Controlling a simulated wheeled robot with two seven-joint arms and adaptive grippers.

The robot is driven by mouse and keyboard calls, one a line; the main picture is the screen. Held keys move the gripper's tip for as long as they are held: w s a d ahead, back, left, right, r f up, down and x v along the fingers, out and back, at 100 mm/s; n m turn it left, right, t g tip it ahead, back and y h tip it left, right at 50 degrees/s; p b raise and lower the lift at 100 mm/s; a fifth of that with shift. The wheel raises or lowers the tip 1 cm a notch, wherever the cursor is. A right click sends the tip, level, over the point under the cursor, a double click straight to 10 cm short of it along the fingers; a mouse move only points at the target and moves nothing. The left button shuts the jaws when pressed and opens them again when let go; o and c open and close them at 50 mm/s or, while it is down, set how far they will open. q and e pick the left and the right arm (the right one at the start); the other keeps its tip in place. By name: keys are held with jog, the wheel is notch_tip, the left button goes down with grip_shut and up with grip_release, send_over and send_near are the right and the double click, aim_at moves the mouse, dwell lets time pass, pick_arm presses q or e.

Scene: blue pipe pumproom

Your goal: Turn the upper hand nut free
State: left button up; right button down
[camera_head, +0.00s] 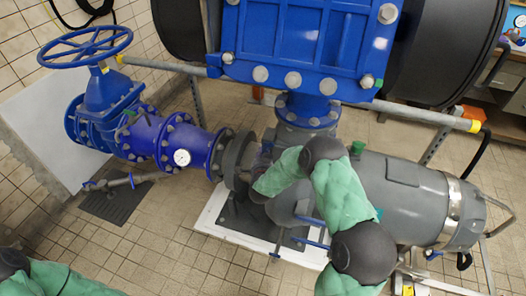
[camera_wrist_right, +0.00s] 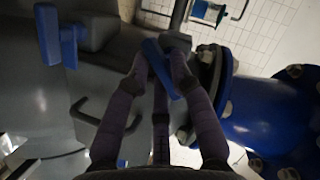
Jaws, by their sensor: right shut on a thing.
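In the right wrist view, the fingers of my right gripper (camera_wrist_right: 160,72) are closed in around a blue bar-shaped hand nut (camera_wrist_right: 161,68) on a grey fitting. The fingers cover part of it. A second blue hand nut (camera_wrist_right: 50,36) stands apart at the upper left of that view. In the head view, my right forearm reaches over the grey pump housing, and its hand is mostly hidden among the pipework. Blue hand-nut bars (camera_head: 312,243) show below the forearm there. My left arm shows only at the lower left corner, and its gripper is out of the picture.
A blue pipe (camera_head: 190,147) with a gauge (camera_head: 182,157) and handwheel (camera_head: 85,46) lies left of the pump. A grey motor (camera_head: 405,190) fills the right. A blue housing (camera_head: 300,40) and rail stand above.

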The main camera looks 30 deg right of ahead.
jog(key=shift+a+r+n+g+h+p, duration=0.1)
jog(key=shift+n+g+h+p, duration=0.4)
jog(key=shift+n+g+p, duration=0.85)
jog(key=shift+n+g+h+p, duration=0.55)
jog(key=shift+n+p, duration=1.2)
jog(key=shift+p, duration=0.6)
jog(key=c, duration=1.1)
grip_release()
jog(key=shift+c, duration=0.2)
jog(key=shift+r, duration=0.1)
